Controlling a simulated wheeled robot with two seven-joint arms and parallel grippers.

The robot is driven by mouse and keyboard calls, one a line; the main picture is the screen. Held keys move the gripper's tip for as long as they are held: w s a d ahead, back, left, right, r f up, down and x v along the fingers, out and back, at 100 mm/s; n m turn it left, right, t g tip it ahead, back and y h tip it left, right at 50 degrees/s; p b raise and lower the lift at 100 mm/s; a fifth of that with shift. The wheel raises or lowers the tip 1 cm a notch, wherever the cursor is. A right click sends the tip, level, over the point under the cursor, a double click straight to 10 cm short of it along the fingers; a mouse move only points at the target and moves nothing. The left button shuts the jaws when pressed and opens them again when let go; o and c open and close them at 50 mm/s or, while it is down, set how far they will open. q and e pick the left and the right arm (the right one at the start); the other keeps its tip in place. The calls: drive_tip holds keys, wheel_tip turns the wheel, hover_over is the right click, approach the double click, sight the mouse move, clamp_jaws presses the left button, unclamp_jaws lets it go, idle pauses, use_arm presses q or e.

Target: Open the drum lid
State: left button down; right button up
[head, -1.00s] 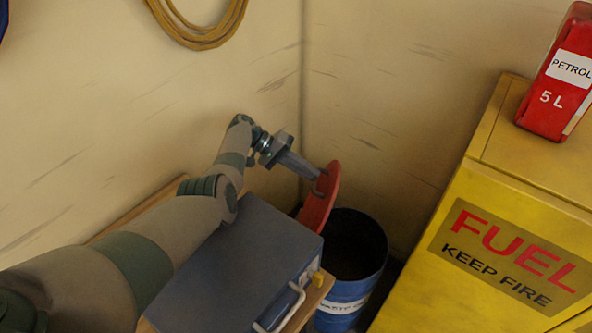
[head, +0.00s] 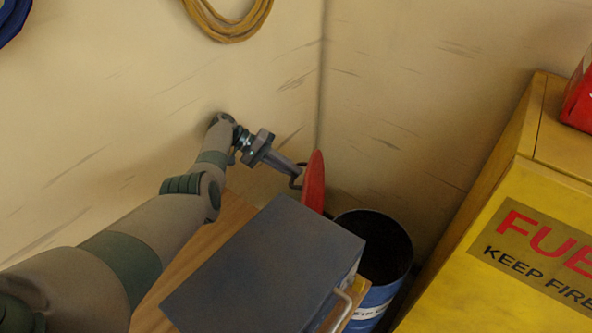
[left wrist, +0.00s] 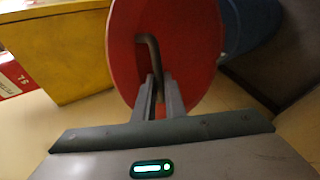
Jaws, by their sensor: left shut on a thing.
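The blue drum (head: 372,262) stands in the corner with its dark mouth uncovered. Its red lid (head: 314,183) stands on edge at the drum's left side, seen nearly edge-on. My left gripper (head: 297,171) is shut on the lid's dark bent handle, on the lid's left face. In the left wrist view the red lid (left wrist: 185,60) faces the camera, with the handle (left wrist: 150,58) running down between the fingers (left wrist: 158,95). The blue drum (left wrist: 250,25) shows behind the lid there. Whether the lid touches the drum's rim is hidden. My right gripper is not in view.
A grey-blue box (head: 265,270) with a pale handle sits on a wooden top (head: 190,255), in front of the lid and partly hiding the drum. A yellow fuel cabinet (head: 520,185) with a red can (head: 580,100) stands at the right. Walls close in behind the drum.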

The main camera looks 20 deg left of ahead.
use_arm(q)
drive_tip(key=shift+s+d+f, duration=0.35)
drive_tip(key=shift+d+f, duration=0.1)
drive_tip(key=shift+f, duration=0.3)
drive_tip(key=c, duration=1.8)
unclamp_jaws()
drive_tip(key=shift+w+f, duration=0.1)
drive_tip(key=shift+w, duration=0.15)
drive_tip(key=shift+w+r, duration=0.15)
drive_tip(key=shift+r, duration=0.25)
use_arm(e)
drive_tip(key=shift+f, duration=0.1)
